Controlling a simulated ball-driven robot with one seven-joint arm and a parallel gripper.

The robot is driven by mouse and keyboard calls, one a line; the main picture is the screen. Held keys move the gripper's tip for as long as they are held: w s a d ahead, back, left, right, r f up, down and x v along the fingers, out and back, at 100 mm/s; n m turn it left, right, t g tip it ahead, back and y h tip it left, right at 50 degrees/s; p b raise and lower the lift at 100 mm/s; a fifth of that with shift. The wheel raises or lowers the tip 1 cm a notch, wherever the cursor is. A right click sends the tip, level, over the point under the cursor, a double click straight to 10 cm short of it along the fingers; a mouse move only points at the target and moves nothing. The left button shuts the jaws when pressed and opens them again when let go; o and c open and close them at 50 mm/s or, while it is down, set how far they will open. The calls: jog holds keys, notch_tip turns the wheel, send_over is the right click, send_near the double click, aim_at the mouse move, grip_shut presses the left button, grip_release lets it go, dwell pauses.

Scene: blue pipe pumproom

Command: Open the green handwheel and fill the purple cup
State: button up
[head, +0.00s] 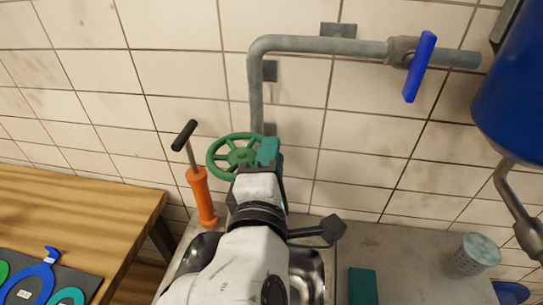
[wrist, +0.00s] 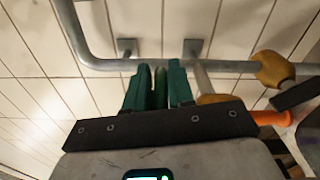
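The green handwheel (head: 233,153) is mounted by the tiled wall, near the lower end of a grey pipe. My gripper (head: 268,152) has teal fingers at the wheel's right side. In the wrist view, a green strip that looks like the wheel's rim, edge-on, lies between the fingertips of my gripper (wrist: 158,88). I cannot tell whether the fingers press on it or stand just clear. I see no clearly purple cup. A pale cup with teal speckles (head: 476,255) stands on the grey counter at the right.
A blue lever valve (head: 420,67) sits on the upper pipe. An orange hand pump (head: 202,196) stands left of my arm. A blue tank (head: 515,95) hangs at the right. A sink (head: 308,277) lies partly under my arm. A dark green block (head: 362,286) lies on the counter.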

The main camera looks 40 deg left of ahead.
grip_shut()
jog(key=shift+f, duration=0.1)
jog(key=shift+s, duration=0.1)
jog(key=shift+f+m+h+b, duration=0.15)
jog(key=shift+m+h+b, duration=0.15)
jog(key=shift+h, duration=0.1)
jog(key=shift+s+d+m+t+h+b, duration=0.1)
jog(key=shift+s+m+t+h+b, duration=0.15)
jog(key=shift+m+t+h, duration=0.3)
jog(key=shift+s+d+m+t+h+b, duration=0.15)
jog(key=shift+m+t+h+b, duration=0.15)
jog(key=shift+h, duration=0.35)
jog(key=m+h, duration=0.1)
jog(key=h, duration=0.1)
jog(key=s+m+t+h, duration=0.1)
jog(key=h, duration=0.1)
jog(key=shift+m, duration=0.35)
jog(key=shift+s+a+m+h, duration=0.1)
jog(key=shift+s+m+h, duration=0.25)
jog(key=shift+m+h, duration=0.65)
jog(key=shift+s+d+m+h, duration=0.1)
jog(key=shift+s+m+h, duration=0.35)
jog(key=shift+h, duration=0.95)
jog(key=shift+s+a+m+h, duration=0.1)
jog(key=shift+s+m+h, duration=0.1)
jog(key=shift+m+h, duration=0.85)
jog(key=shift+h, duration=0.25)
jog(key=shift+g, duration=0.25)
